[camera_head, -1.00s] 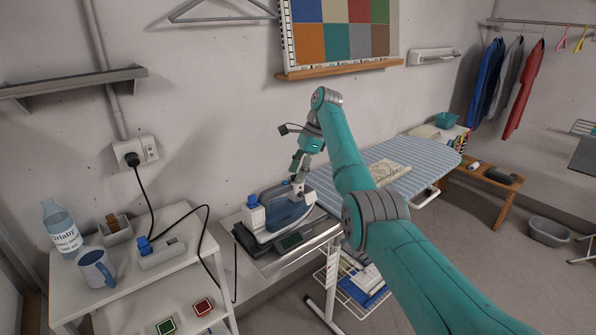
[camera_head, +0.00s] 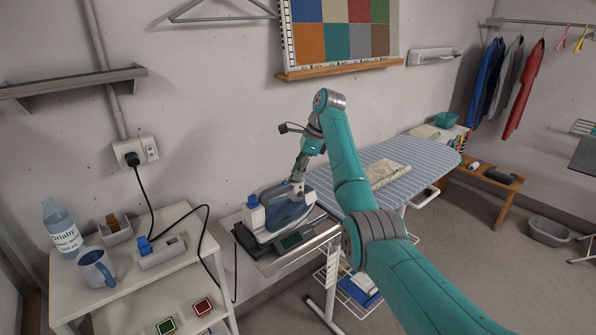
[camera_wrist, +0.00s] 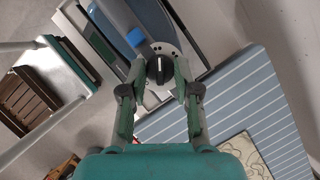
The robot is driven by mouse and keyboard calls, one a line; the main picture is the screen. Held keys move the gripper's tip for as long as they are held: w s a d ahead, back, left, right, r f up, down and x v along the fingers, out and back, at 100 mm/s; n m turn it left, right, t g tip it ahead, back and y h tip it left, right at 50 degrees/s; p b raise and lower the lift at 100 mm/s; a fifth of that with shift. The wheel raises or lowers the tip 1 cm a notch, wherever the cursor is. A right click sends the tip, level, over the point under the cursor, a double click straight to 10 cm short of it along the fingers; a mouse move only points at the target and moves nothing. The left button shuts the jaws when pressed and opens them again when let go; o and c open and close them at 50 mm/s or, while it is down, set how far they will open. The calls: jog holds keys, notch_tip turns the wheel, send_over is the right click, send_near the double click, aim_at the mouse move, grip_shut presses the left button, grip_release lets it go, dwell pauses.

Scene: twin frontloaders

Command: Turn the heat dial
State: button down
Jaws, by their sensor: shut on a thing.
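The heat dial (camera_wrist: 158,69) is a dark round knob with a pale pointer line, on a light plate with marks around it. It sits on the iron (camera_head: 285,207), a blue-grey and white appliance that rests on its stand at the left end of the ironing board. In the wrist view my gripper (camera_wrist: 159,76) is shut on the dial, with one finger on each side. A blue button (camera_wrist: 135,38) is just beyond the dial. In the head view my gripper (camera_head: 297,181) is over the iron, and it hides the dial.
The striped ironing board (camera_head: 428,158) extends right of the iron, with a folded cloth (camera_head: 388,172) on it. A white side table (camera_head: 120,296) at left holds a bottle (camera_head: 62,232) and a mug (camera_head: 97,268). A black cord (camera_head: 206,235) hangs from the wall socket (camera_head: 135,153).

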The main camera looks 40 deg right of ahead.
jog(key=m, duration=0.2)
jog(key=m+t+h, duration=0.1)
jog(key=m, duration=0.2)
jog(key=shift+s+a+m+h, duration=0.1)
jog(key=shift+a+m+h, duration=0.05)
jog(key=shift+m+h, duration=0.15)
jog(key=m+h, duration=0.1)
jog(key=m, duration=0.4)
jog(key=shift+a+t+h, duration=0.15)
jog(key=shift+t+h, duration=0.25)
jog(key=shift+m, duration=0.3)
